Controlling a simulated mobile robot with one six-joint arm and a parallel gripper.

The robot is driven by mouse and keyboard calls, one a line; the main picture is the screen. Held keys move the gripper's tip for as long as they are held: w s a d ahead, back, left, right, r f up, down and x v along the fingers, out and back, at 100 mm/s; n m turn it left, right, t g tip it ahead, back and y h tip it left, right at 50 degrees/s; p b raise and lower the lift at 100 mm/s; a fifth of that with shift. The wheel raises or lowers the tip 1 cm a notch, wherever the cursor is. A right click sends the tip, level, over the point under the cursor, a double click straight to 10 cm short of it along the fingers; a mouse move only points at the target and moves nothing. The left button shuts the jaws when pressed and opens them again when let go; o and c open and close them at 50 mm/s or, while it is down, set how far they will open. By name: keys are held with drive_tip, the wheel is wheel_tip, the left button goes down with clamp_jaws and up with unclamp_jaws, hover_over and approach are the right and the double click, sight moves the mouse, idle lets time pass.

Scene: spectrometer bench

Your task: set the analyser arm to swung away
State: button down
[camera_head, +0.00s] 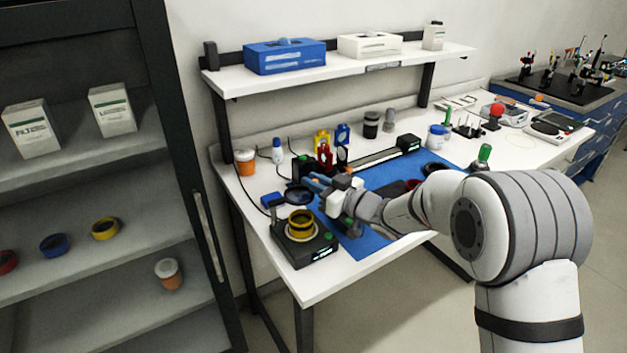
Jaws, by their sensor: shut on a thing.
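The black instrument (306,256) stands at the left front of the white bench, with a yellow ring (301,222) on top. The analyser arm (298,195) shows as a dark round ring, raised behind the yellow ring and off to its back side, not squarely over it in this view. My gripper (314,186) reaches in from the right and is shut at the right edge of the dark ring, on the analyser arm. The exact grip point is small and partly hidden by the fingers.
A blue mat (362,249) lies under my arm. Red, yellow and blue holders (325,155) stand close behind my gripper. A shelf (345,68) overhangs the back. An open cabinet (100,170) stands left.

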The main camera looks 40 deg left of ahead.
drive_tip(key=shift+w, duration=0.1)
drive_tip(key=c, duration=1.6)
unclamp_jaws()
drive_tip(key=shift+w, duration=0.15)
drive_tip(key=shift+o, duration=0.7)
drive_tip(key=d+b, duration=0.1)
drive_tip(key=d, duration=0.6)
drive_tip(key=shift+s+d, duration=0.2)
drive_tip(key=shift+d, duration=0.2)
